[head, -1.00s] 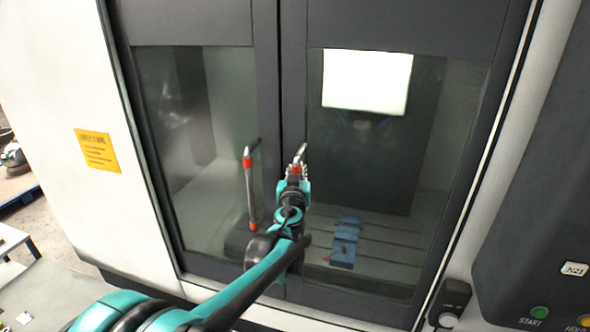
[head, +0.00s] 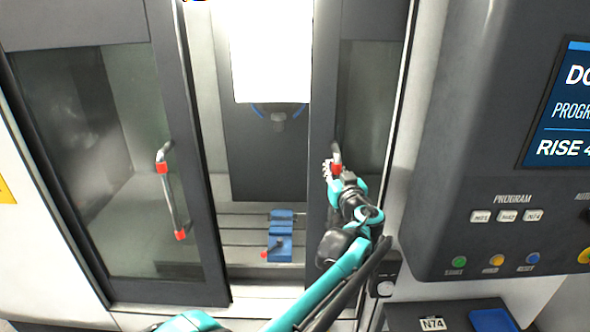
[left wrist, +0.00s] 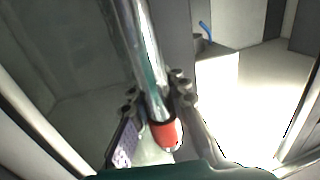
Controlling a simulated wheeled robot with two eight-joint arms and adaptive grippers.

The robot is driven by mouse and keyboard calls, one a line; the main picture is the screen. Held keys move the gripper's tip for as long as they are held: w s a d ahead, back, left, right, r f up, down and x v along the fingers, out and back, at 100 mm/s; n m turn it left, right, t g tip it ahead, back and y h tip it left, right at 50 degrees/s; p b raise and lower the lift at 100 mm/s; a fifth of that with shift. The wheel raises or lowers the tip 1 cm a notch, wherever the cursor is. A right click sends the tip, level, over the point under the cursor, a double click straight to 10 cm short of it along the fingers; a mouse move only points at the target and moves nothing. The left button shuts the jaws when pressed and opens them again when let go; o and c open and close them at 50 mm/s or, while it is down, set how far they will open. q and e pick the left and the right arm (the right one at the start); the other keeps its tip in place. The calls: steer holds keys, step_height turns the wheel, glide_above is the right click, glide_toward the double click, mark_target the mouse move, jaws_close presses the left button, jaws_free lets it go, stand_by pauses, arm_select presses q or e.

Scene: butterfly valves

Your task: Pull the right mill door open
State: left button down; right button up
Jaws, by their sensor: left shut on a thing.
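The right mill door (head: 322,110) is dark-framed with a glass pane and stands slid to the right, leaving a gap between the two doors. Its handle (head: 337,150) is a metal bar with red ends, partly hidden by my gripper. My left gripper (head: 332,170) is shut on this handle. In the left wrist view, the fingers (left wrist: 158,95) close around the shiny bar (left wrist: 146,50) just above its red end (left wrist: 165,133). The left mill door (head: 190,130) has its own handle (head: 172,198) and stands left of the gap. My right gripper is out of view.
Through the gap show a blue vise (head: 280,240) on the slotted bed and a bright white panel (head: 270,50). A control panel (head: 480,180) with buttons and a screen juts out at the right, close to my left arm.

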mark_target(368, 167)
arm_select(q)
steer(key=d, duration=1)
steer(key=shift+s+d, duration=0.1)
steer(key=shift+s, duration=0.1)
steer(key=c, duration=1.5)
jaws_free()
steer(key=shift+c, duration=0.2)
steer(key=s+d, duration=0.2)
steer(key=s, duration=1)
steer(key=shift+w, duration=0.1)
